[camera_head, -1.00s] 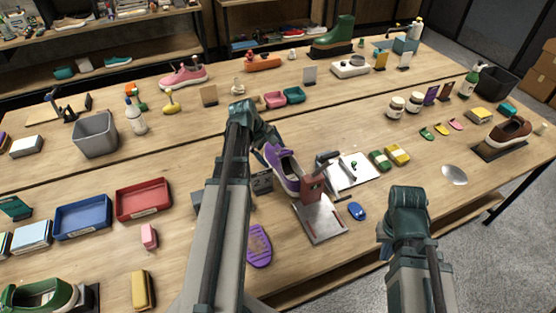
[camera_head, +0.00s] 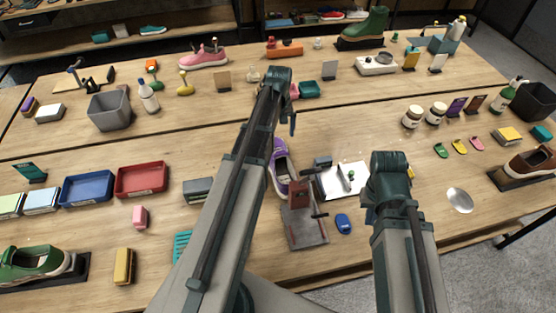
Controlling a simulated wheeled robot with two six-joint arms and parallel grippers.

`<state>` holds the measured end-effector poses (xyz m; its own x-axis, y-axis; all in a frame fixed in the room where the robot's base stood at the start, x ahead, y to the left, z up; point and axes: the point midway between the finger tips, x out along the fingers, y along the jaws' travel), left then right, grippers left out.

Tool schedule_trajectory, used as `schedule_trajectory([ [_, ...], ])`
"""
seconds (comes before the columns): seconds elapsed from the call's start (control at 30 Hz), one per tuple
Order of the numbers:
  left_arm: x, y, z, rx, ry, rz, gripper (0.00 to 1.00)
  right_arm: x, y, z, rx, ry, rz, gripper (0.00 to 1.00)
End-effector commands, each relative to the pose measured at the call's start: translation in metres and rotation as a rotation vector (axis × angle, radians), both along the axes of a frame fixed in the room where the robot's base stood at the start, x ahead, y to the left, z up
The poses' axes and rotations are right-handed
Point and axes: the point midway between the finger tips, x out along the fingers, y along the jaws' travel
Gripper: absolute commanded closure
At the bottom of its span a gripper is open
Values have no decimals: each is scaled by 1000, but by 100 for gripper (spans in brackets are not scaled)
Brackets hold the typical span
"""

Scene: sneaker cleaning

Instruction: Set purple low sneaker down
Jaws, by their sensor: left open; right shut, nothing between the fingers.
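The purple low sneaker (camera_head: 279,172) stands near the middle of the front table, toe pointing away, partly hidden by my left arm. It is close against a brown block (camera_head: 299,196) on a grey metal plate (camera_head: 308,236); I cannot tell whether they touch. My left gripper (camera_head: 292,122) is open and hangs beyond and above the sneaker's far end, apart from it and with nothing visible in it. My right gripper (camera_head: 388,188) is shut and empty, to the right of the plate; its fingertips are mostly hidden behind its own wrist.
A white tray (camera_head: 330,184) lies right of the sneaker, and a blue brush (camera_head: 343,223) lies beside the plate. A grey box (camera_head: 198,190), red tray (camera_head: 142,179) and blue tray (camera_head: 87,188) stand to the left. Bare tabletop lies beyond the sneaker.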

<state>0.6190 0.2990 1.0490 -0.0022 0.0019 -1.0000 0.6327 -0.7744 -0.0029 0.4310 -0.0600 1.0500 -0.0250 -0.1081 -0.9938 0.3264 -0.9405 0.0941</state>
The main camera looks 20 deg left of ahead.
Motion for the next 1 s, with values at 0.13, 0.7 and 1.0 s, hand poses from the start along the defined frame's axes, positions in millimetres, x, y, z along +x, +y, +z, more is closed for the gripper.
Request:
schedule_trajectory([
  [0.13,0,0,-6,-1,-1,1,0,0,0,-6,0,0,0,100],
  [0.7,0,0,-80,-2,-1,3,0,0,0,-80,0,0,0,100],
  [1.0,0,0,-87,-2,-1,3,0,0,0,-87,0,0,-1,100],
])
